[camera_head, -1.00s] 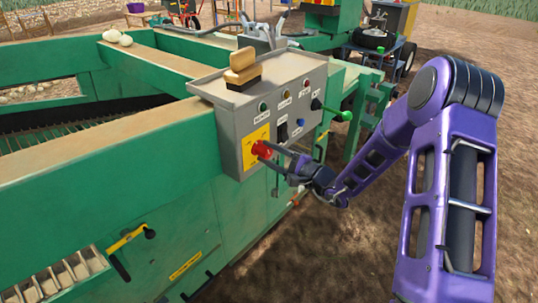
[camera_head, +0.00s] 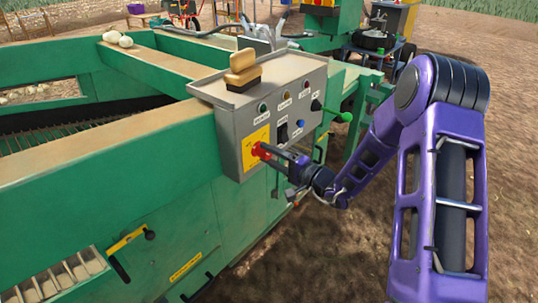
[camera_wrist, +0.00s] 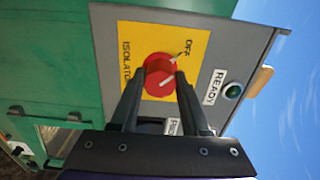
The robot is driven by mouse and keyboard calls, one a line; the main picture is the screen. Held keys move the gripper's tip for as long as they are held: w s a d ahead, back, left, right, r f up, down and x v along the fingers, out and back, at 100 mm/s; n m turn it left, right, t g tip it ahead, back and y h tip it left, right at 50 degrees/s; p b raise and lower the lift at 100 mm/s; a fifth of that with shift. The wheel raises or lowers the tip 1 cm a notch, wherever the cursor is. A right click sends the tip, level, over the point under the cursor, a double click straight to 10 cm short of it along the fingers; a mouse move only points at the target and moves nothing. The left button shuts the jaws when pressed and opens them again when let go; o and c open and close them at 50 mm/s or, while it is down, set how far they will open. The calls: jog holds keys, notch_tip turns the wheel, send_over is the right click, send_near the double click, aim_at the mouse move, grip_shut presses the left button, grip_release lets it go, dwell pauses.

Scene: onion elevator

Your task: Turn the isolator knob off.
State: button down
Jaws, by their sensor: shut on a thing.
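The red isolator knob (camera_wrist: 160,78) sits on a yellow plate (camera_wrist: 197,42) marked ISOLATOR and OFF, on the grey control box (camera_head: 235,120). A white line on the knob runs at a slant in the wrist view and does not point straight at the OFF label. My gripper (camera_wrist: 161,72) is shut on the knob, one finger on each side. In the head view my gripper (camera_head: 268,153) reaches the knob from the right, and the fingers hide part of it (camera_head: 258,150).
A green READY light (camera_wrist: 233,91) is beside the plate. Open ground lies right.

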dwell(0.3)
jog(key=shift+c, duration=1.9)
grip_release()
jog(key=shift+d, duration=0.15)
jog(key=v, duration=1.7)
jog(key=shift+s, duration=0.2)
jog(key=shift+w, duration=0.1)
